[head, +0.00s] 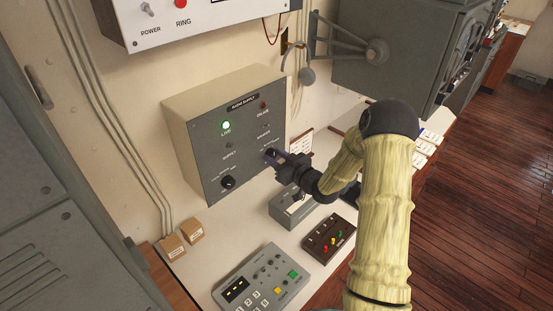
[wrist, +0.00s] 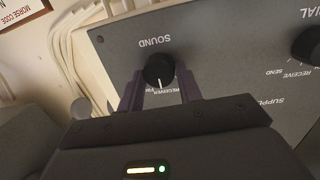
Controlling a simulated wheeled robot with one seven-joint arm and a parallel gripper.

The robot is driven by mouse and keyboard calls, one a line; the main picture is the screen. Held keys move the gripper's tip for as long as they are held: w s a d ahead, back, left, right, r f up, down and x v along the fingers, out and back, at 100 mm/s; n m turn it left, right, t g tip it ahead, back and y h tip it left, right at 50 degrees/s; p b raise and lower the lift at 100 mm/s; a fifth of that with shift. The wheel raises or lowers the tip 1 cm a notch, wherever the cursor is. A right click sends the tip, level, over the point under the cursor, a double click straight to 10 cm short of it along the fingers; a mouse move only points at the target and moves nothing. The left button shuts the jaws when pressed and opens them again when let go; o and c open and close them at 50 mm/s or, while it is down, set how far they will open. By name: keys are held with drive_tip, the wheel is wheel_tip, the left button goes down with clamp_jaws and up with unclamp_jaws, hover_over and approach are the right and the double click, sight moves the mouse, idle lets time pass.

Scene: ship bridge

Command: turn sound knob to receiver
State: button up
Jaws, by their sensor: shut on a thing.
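The black sound knob (wrist: 158,70) sits on the face of the grey panel box, under the upside-down word SOUND in the wrist view. Its white pointer mark points down in that picture, towards my gripper. My gripper (wrist: 160,85) is shut on the knob, with one dark finger on each side. Small lettering by the right finger is partly hidden and hard to read. In the head view my gripper (head: 272,156) reaches the right side of the box face and covers most of the knob.
Another black knob (head: 228,182) is at the lower left of the grey box (head: 205,160); a green lamp (head: 226,125) is lit above it. A keypad console (head: 262,282), a grey unit (head: 292,210) and a brown switch box (head: 329,238) stand on the counter below my arm.

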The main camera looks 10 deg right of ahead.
idle(0.3)
drive_tip(key=o, duration=1)
drive_tip(key=shift+d, duration=0.1)
drive_tip(key=b+v, duration=0.5)
drive_tip(key=v, duration=1.2)
drive_tip(key=shift+s+b, duration=0.2)
drive_tip(key=shift+b, duration=0.1)
drive_tip(key=shift+f, duration=0.1)
